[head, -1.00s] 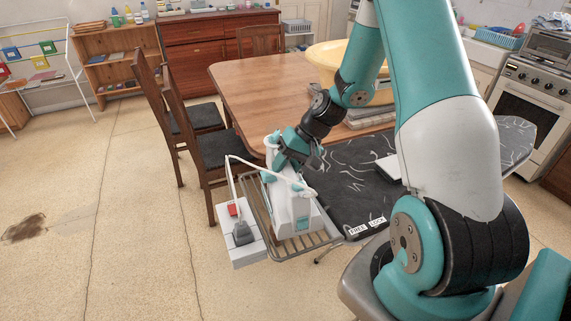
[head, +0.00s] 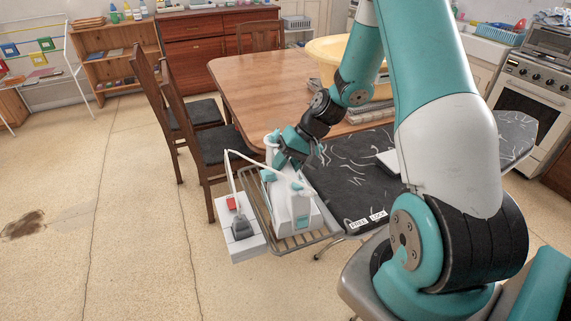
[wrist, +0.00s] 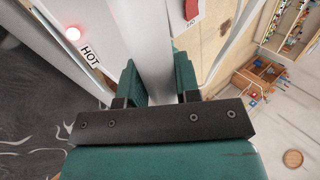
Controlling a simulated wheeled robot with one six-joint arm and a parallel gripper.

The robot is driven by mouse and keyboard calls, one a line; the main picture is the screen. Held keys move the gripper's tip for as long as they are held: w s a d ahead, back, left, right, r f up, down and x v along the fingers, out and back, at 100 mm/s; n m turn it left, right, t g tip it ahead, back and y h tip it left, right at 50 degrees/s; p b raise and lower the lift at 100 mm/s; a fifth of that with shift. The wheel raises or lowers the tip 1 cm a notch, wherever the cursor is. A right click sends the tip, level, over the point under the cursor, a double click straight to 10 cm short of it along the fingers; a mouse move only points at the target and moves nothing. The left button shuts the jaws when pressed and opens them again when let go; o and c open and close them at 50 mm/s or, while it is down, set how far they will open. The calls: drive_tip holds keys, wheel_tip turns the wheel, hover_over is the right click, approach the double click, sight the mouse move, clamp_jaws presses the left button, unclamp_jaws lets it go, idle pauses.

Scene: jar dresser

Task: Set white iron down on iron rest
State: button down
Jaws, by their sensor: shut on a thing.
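The white iron (head: 292,212) with teal parts is at the end of the ironing board, over the wire iron rest (head: 312,242). My gripper (head: 280,158) is shut on the iron's white handle; in the wrist view the handle (wrist: 146,50) runs between the teal fingers. A lit red lamp beside a "HOT" label shows on the iron in the wrist view. The iron looks to be on or just above the rest's bars; I cannot tell whether it touches. Its underside is hidden.
A white box with a red switch and a plugged-in grey plug (head: 240,230) sits left of the rest, with a white cord looping to the iron. The dark patterned ironing board (head: 350,180) extends right. Chairs and a wooden table (head: 250,85) stand behind.

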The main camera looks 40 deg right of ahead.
drive_tip(key=shift+f, duration=0.25)
drive_tip(key=c, duration=0.9)
unclamp_jaws()
drive_tip(key=shift+o, duration=0.7)
drive_tip(key=shift+f, duration=0.1)
drive_tip(key=b+v, duration=0.1)
drive_tip(key=v, duration=1.6)
drive_tip(key=shift+r, duration=0.25)
